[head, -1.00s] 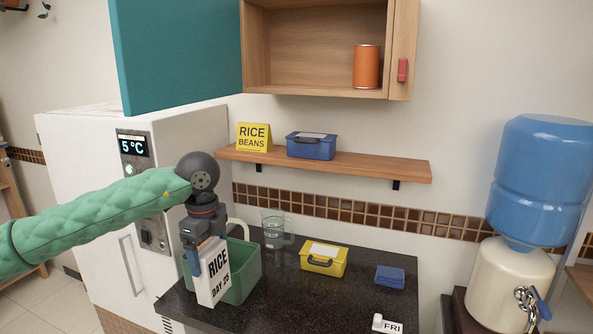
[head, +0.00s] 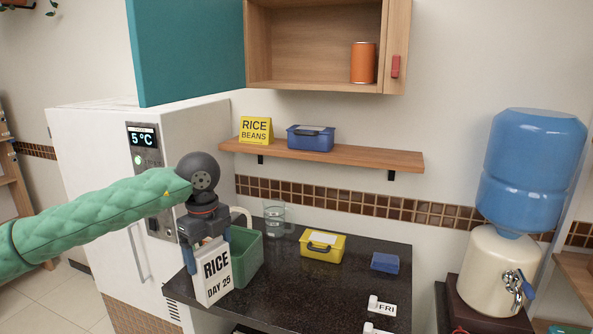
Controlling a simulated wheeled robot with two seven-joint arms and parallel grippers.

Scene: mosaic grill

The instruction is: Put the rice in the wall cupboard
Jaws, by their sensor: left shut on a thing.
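The rice is a white packet (head: 217,276) marked "RICE DAY 25". My left gripper (head: 211,240) is shut on its top and holds it upright in front of the green bin (head: 247,262), at the counter's left front. The wall cupboard (head: 315,45) is at the top, with its teal door (head: 187,50) swung open to the left. An orange can (head: 363,63) stands inside it at the right; the rest of the visible cupboard floor is bare. My right gripper is not in view.
A wooden shelf (head: 350,160) below the cupboard holds a "RICE BEANS" sign (head: 256,130) and a blue box (head: 310,138). A glass mug (head: 274,218), yellow box (head: 322,246) and blue block (head: 385,262) stand on the dark counter (head: 300,290). A water dispenser (head: 530,180) is at right.

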